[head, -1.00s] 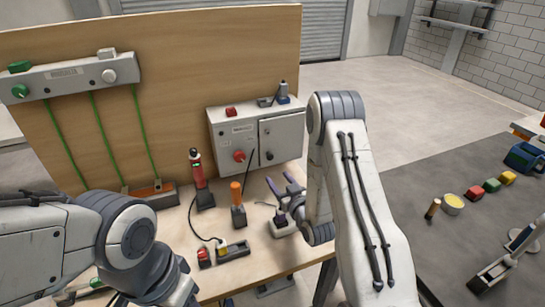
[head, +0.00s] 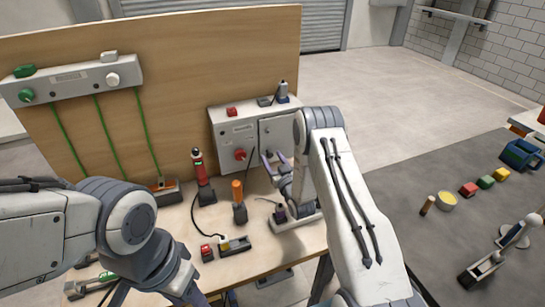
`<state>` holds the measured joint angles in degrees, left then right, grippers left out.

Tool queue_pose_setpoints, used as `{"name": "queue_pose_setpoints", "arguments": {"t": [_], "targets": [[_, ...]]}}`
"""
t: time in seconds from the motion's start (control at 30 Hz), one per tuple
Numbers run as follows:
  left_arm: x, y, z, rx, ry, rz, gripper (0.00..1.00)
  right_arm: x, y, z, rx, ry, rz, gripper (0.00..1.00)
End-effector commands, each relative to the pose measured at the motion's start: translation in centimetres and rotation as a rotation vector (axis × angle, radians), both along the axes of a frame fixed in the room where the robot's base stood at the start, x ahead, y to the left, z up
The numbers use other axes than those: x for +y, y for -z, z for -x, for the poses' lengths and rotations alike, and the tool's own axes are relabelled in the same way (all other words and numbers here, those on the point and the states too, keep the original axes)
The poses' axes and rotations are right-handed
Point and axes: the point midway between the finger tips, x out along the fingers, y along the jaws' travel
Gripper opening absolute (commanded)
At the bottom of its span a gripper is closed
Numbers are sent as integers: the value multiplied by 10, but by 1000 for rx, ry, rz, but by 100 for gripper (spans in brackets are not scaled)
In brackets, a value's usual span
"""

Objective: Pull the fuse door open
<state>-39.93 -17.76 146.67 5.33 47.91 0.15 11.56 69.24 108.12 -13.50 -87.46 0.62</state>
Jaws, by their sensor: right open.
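The fuse door (head: 276,132) is the right-hand front panel of the grey cabinet (head: 229,128) standing against the wooden board. It looks closed, and its right part is hidden behind my right arm. Nothing shows between the fingers. I cannot tell whether they touch the door. My left arm comes in at the lower left, but its gripper fingers do not show.
A red knob (head: 240,154) sits on the cabinet's left panel. A red-and-black tool (head: 201,176) and an orange-handled tool (head: 238,200) stand upright on the bench left of my right gripper.

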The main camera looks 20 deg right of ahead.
Motion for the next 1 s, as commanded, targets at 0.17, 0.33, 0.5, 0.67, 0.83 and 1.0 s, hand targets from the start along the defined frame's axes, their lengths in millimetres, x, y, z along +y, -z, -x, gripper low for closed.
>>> {"name": "queue_pose_setpoints", "arguments": {"t": [0.17, 0.33, 0.5, 0.67, 0.83, 1.0], "targets": [[0, 0, 0, 0, 0, 0, 50, 0, 0, -2, 1, 0, 0, 61], [0, 0, 0, 0, 0, 0, 50, 0, 0, -2, 0, 0, 0, 41], [0, 0, 0, 0, 0, 0, 50, 0, 0, -2, 0, 0, 0, 0], [0, 0, 0, 0, 0, 0, 50, 0, 0, -1, 0, 0, 0, 0], [0, 0, 0, 0, 0, 0, 50, 0, 0, -1, 0, 0, 0, 0], [0, 0, 0, 0, 0, 0, 50, 0, 0, -1, 0, 0, 0, 0]]}}
